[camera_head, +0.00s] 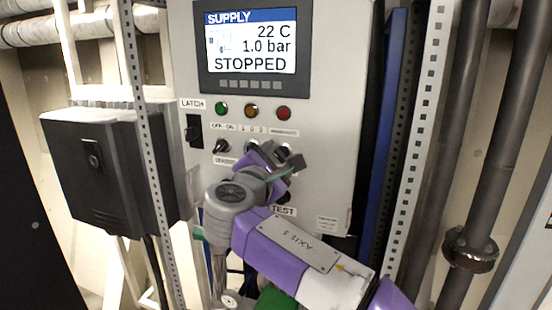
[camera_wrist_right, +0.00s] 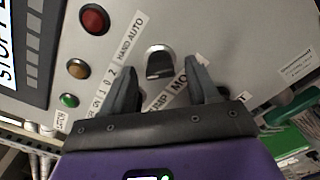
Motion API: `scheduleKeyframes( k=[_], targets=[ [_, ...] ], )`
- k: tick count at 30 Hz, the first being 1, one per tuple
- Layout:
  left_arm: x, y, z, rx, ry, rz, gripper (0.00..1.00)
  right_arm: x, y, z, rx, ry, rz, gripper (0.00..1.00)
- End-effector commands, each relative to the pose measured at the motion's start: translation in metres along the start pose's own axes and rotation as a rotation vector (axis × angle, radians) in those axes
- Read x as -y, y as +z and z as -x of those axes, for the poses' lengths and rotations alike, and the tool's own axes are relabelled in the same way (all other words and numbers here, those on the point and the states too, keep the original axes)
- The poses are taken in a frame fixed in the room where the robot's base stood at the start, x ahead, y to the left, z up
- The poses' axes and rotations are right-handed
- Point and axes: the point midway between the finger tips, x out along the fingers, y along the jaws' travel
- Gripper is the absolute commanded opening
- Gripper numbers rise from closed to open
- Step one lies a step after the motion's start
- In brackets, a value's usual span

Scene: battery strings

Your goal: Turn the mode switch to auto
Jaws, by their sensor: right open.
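The mode switch (camera_wrist_right: 160,64) is a dark knob in a bright metal ring. In the right wrist view it lies between the fingertips of my open right gripper (camera_wrist_right: 161,66), with gaps on both sides and nothing gripped. A "HAND AUTO" label (camera_wrist_right: 130,37) sits beside it, and a partly covered label starting "MO" lies on its other side. Which position the knob points to I cannot tell. In the head view my right gripper (camera_head: 276,165) is at the panel's lower right and covers much of the switch area. My left gripper is not in view.
The grey control panel (camera_head: 325,150) carries a display (camera_head: 250,45) reading "STOPPED". Green (camera_head: 221,109), amber (camera_head: 251,110) and red (camera_head: 284,112) lamps sit above the switches. An off-on switch (camera_head: 221,146) and a latch switch (camera_head: 194,129) are to the left. A black box (camera_head: 100,165) hangs farther left.

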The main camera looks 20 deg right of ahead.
Motion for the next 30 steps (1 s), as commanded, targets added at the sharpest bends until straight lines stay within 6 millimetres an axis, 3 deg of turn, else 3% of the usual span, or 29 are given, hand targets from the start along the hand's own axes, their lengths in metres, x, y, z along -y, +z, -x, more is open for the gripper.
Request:
scheduleKeyframes(
  k=[6, 17, 30],
  targets=[
    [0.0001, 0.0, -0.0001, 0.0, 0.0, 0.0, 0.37, 0.0002, -0.0002, -0.0003, 0.0, 0.0, 0.0, 0.56],
    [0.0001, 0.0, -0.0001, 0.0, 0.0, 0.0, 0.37, 0.0002, -0.0002, -0.0001, 0.0, 0.0, 0.0, 0.04],
    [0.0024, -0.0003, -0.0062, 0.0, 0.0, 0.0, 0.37, 0.0009, -0.0011, 0.0, 0.0, 0.0, -0.113, 0.04]
  ],
)
